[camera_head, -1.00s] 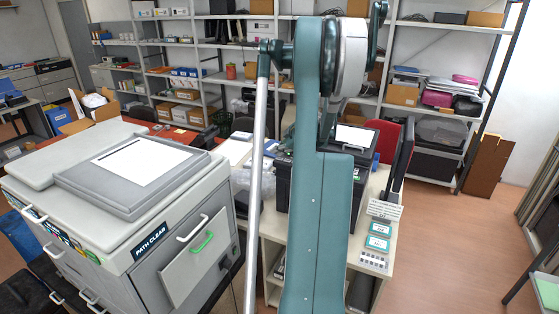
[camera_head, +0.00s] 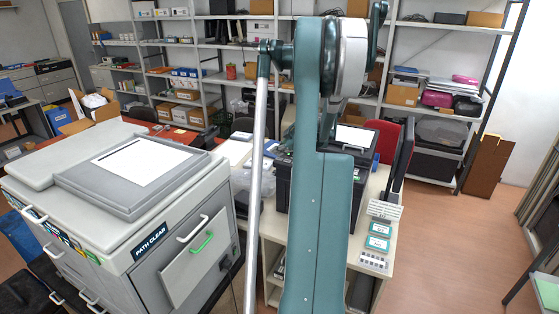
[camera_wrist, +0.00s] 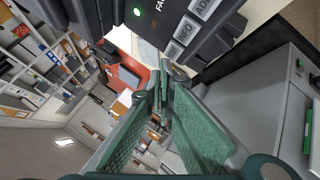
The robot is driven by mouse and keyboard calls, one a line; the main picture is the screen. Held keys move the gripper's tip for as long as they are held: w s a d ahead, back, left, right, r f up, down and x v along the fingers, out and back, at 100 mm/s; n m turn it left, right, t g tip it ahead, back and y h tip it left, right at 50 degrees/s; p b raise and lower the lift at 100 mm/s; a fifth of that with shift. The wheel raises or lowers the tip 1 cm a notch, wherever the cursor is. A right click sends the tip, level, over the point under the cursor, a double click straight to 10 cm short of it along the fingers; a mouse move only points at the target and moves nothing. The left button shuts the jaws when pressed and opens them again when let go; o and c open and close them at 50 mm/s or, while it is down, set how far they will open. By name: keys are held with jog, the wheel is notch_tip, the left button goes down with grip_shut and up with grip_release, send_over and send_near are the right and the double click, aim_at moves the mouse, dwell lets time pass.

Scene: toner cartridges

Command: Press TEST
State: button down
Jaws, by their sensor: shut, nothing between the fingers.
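The wrist view shows a dark control panel (camera_wrist: 225,35) at the top, tilted in the picture. A lit green lamp (camera_wrist: 137,12) and several grey keys (camera_wrist: 186,30) are on it. I cannot tell whether the tips touch the panel. In the head view, a black machine (camera_head: 285,196) stands on a pale bench, partly hidden by my arm; my gripper is hidden there.
A large grey copier (camera_head: 100,225) marked PATH CLEAR stands at the left. A red chair (camera_head: 388,140) and shelves (camera_head: 415,100) are behind. The floor at the right (camera_head: 450,240) is clear.

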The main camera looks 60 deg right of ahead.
jog(key=shift+f, duration=0.1)
jog(key=shift+f+b, duration=0.35)
jog(key=shift+b, duration=0.05)
jog(key=shift+f+b, duration=0.3)
jog(key=shift+f, duration=0.1)
dwell(0.9)
jog(key=shift+r, duration=0.15)
dwell(0.3)
jog(key=shift+r, duration=0.65)
jog(key=shift+r+p, duration=0.2)
jog(key=shift+p, duration=0.1)
jog(key=shift+r+p, duration=0.75)
jog(key=shift+r, duration=1.6)
jog(key=shift+w, duration=0.1)
